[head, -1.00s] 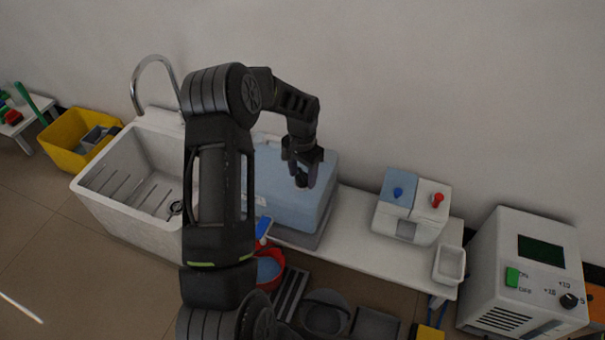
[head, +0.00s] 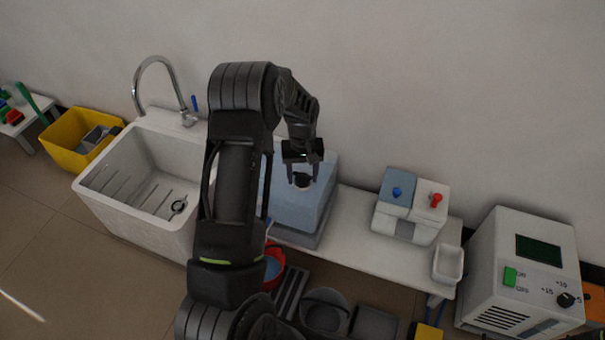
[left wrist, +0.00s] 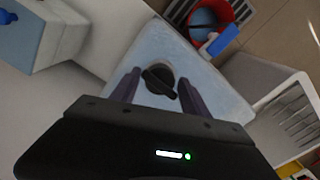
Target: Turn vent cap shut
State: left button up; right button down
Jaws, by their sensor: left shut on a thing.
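The vent cap (head: 301,182) is a small dark round knob on top of a pale blue box (head: 318,213) on the white bench. In the left wrist view the cap (left wrist: 159,79) shows a raised bar across it, lying at a slant. The left wrist view shows the fingers (left wrist: 159,84) flanking the cap. My left arm hides part of the box in the head view. My right gripper is not in view.
A white sink (head: 100,187) with a tap stands left of the box. A blue and white unit (head: 405,222) with blue and red knobs and a small white tray (head: 448,264) are on the right of the bench. A grey machine (head: 522,270) stands further right.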

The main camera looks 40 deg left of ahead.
aim_at(302, 175)
pick_arm(q)
jog(key=shift+n, duration=0.3)
jog(key=o, duration=1.1)
jog(key=shift+c, duration=0.2)
jog(key=shift+r, duration=0.1)
notch_tip(302, 175, up, 8)
jog(key=shift+f+p, duration=0.15)
jog(key=shift+p, duration=0.7)
